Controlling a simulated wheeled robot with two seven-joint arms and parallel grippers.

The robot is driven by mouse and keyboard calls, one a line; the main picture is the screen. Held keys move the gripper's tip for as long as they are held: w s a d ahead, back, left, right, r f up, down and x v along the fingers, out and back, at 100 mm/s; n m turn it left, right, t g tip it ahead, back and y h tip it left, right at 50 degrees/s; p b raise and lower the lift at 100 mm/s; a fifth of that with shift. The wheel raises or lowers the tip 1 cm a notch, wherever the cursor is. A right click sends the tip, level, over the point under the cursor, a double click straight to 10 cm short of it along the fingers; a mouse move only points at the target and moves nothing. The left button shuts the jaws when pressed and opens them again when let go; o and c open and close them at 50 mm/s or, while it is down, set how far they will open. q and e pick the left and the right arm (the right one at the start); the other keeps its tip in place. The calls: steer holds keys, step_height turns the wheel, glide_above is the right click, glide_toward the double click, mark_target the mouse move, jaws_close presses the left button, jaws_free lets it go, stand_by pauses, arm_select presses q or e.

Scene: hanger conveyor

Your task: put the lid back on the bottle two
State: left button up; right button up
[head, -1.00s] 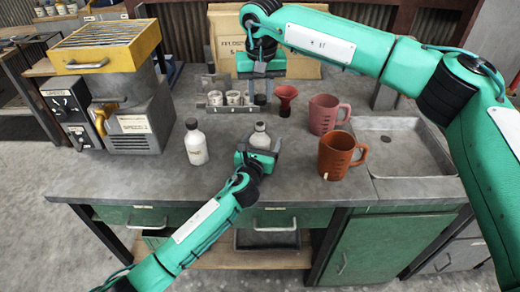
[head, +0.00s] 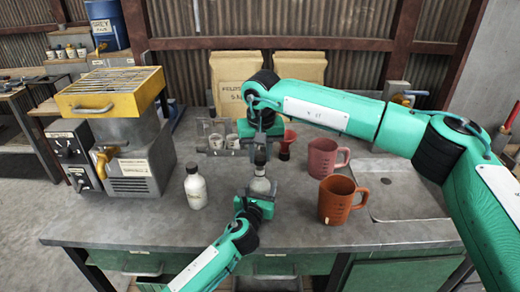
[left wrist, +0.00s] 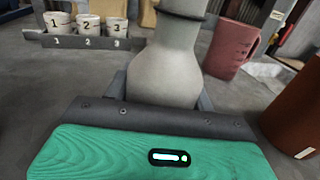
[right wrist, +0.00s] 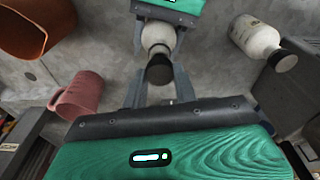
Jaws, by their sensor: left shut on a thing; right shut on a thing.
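A pale bottle (head: 259,187) stands upright at the middle of the workbench, and its body fills the left wrist view (left wrist: 168,68). My left gripper (head: 254,205) is shut around its lower body. My right gripper (head: 262,148) is above, shut on a dark lid (head: 260,159). The lid is right at the bottle's neck, in line with it, also in the right wrist view (right wrist: 159,71). I cannot tell whether it is fully seated. A second white bottle (head: 195,188) with a dark cap stands to the left, untouched.
A pink jug (head: 324,158) and an orange jug (head: 338,201) stand to the right, before a sink (head: 400,190). Behind are numbered white cups (left wrist: 88,25) in a rack and a red funnel (head: 286,145). A yellow-topped machine (head: 110,92) is at left.

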stand_by(0.5)
steer(key=shift+f, duration=0.9)
steer(key=shift+f, duration=0.5)
